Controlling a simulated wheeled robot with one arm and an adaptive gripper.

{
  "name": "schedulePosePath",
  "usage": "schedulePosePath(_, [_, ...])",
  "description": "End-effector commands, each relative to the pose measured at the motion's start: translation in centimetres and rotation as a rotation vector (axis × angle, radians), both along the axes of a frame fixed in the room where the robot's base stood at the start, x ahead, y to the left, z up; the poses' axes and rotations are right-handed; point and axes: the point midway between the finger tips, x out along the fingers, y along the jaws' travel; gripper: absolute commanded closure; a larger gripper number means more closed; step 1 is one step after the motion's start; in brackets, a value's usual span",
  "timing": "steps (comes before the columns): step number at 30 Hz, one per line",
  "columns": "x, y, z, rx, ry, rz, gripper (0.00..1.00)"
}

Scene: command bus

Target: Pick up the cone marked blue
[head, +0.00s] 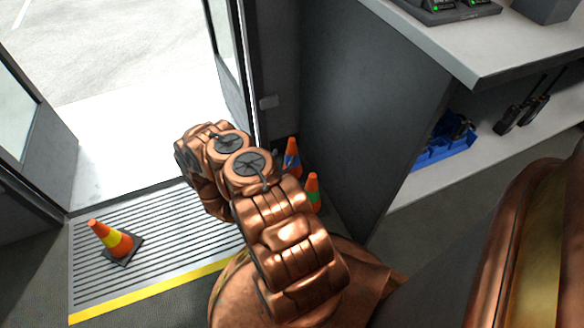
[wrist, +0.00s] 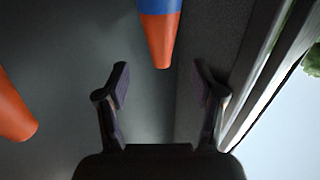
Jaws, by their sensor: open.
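The cone marked blue (head: 291,158) is orange with a blue band and stands upright by the dark cabinet wall, right of the doorway. My arm hides part of it in the head view. In the wrist view the cone (wrist: 162,40) points its orange tip toward my gripper (wrist: 160,85). The two fingers are spread apart, with nothing between them. The tip lies just beyond the fingertips, roughly centred between them. My gripper is hidden behind my arm in the head view.
A green-banded orange cone (head: 313,192) stands close by; an orange cone tip shows at left in the wrist view (wrist: 12,112). A yellow-banded cone (head: 111,239) stands on the ribbed step (head: 170,260). The cabinet side (head: 365,120) and door frame (head: 240,60) are close.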

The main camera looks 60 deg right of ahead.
Motion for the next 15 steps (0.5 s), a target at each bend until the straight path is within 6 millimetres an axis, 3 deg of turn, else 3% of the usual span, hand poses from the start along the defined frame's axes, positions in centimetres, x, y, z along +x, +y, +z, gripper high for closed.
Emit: schedulePosePath(15, [0.3,-2.9,-0.1,-0.004,-0.001,-0.001,0.32])
